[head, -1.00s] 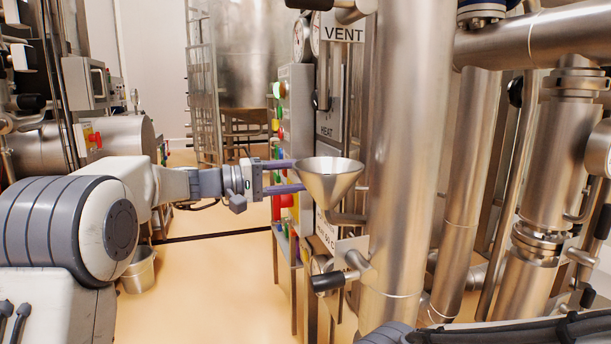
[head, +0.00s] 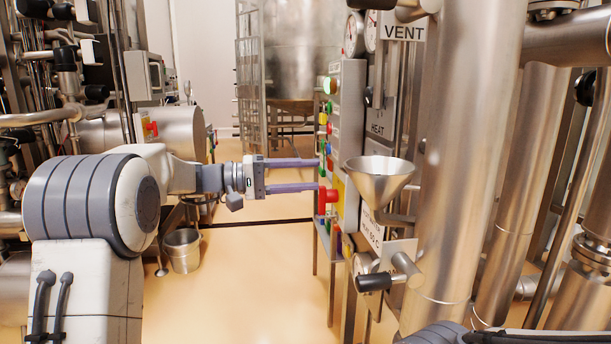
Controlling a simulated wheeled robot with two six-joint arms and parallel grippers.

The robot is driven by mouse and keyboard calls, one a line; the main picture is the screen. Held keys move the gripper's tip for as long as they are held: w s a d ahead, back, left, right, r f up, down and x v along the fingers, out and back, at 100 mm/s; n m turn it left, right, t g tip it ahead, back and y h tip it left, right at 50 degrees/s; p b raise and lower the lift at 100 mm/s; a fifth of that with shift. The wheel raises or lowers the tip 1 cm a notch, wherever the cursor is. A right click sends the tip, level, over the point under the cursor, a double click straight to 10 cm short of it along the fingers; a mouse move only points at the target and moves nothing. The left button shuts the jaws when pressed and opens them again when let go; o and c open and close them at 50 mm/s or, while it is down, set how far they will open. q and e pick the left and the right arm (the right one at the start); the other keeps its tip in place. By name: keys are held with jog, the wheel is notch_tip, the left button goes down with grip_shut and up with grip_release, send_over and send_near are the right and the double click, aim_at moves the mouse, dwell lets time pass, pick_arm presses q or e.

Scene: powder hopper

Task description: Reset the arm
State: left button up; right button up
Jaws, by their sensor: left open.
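My left arm comes in from the left, reaching out level toward the control panel. My left gripper (head: 318,175) is open, its two purple fingers apart and pointing right, with nothing seen between them. Its fingertips show just in front of the panel (head: 349,130); I cannot tell whether they touch it. The steel hopper funnel (head: 380,178) is to the right of the fingertips, apart from them in the picture. Only a grey and black part of what seems to be my right arm shows at the bottom right edge; its gripper is out of view.
The panel carries coloured buttons, among them a red one (head: 328,199) beside the lower finger. A thick steel pipe (head: 462,170) stands right of the funnel. A black-handled valve (head: 375,282) sits below it. A bucket (head: 183,250) stands on the open floor at left.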

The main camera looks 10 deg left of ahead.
pick_arm(q)
jog(key=s+f+n+g+y, duration=0.1)
jog(key=s+f+y, duration=0.2)
jog(key=f, duration=0.3)
jog(key=s+d+f+n+g+y, duration=0.1)
jog(key=s+f+y, duration=0.15)
jog(key=f, duration=0.45)
jog(key=s+f+g+y, duration=0.1)
jog(key=s+f+y, duration=0.2)
jog(key=f, duration=0.3)
jog(key=s+a+f+m+y, duration=0.2)
jog(key=s+a+f+y, duration=0.2)
jog(key=s+f, duration=0.3)
jog(key=s+a+f+m+y, duration=0.3)
jog(key=s+a+f+y, duration=0.15)
jog(key=s+f, duration=0.2)
jog(key=s+d+r+m+g+h, duration=0.1)
jog(key=s+d+r+m, duration=0.2)
jog(key=s+d, duration=0.35)
jog(key=s+d+r+m+g, duration=0.1)
jog(key=s+d+r+m, duration=0.2)
jog(key=s+d, duration=0.35)
notch_tip(320, 180, up, 33)
jog(key=s+p, duration=0.1)
jog(key=p, duration=3.2)
jog(key=shift+g, duration=0.3)
